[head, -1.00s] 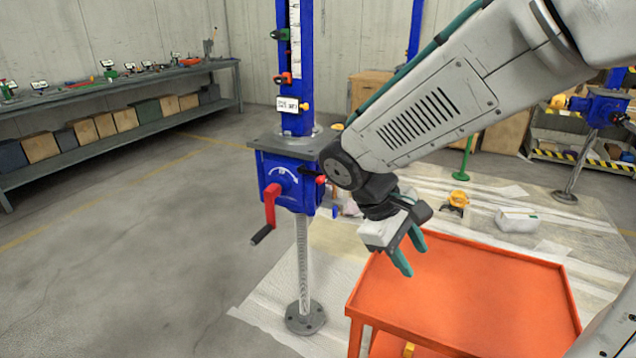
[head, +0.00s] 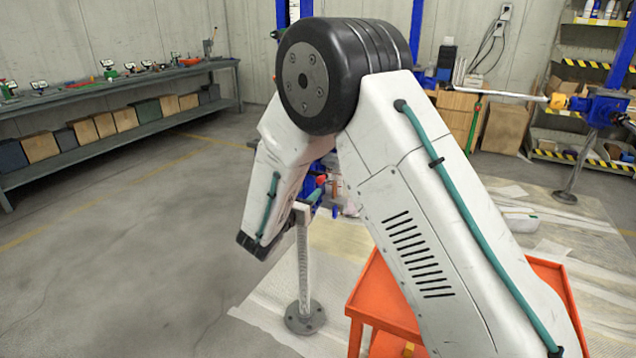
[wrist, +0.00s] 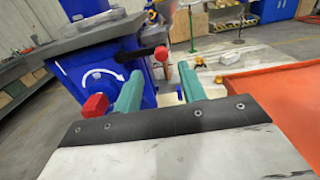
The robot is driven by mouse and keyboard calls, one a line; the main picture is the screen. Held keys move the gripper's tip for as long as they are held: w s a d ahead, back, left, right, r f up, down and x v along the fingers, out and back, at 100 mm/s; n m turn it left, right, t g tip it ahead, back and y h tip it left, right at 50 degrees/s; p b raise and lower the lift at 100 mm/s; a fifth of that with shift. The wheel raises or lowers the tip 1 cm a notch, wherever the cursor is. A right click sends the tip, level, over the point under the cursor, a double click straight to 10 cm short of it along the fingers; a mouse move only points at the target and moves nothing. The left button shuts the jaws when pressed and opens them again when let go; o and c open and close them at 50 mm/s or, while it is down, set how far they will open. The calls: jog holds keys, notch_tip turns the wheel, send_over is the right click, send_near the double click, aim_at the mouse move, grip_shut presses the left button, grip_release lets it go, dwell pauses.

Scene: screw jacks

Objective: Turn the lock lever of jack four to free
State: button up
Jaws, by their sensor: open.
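The jack in front of me has a blue gearbox (wrist: 115,75) with a white curved arrow, under a grey plate. A lever with a red knob (wrist: 160,53) sticks out from its side; the knob also shows in the head view (head: 321,181). I cannot read which jack this is, nor a lock or free mark. My gripper (wrist: 160,73) is open and empty, its two teal fingers pointing at the gearbox, with the knob beyond and between the fingertips. The red crank part (wrist: 95,105) is left of the left finger.
An orange cart (head: 560,280) stands close on the right and also shows in the wrist view (wrist: 280,95). The jack's threaded screw (head: 303,260) stands on a round foot (head: 305,318). Another blue jack (head: 600,105) is at far right. Floor at left is clear.

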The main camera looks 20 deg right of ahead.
aim_at(319, 181)
jog(key=x, duration=0.7)
jog(key=shift+w+d, duration=0.1)
jog(key=shift+d, duration=0.1)
grip_shut()
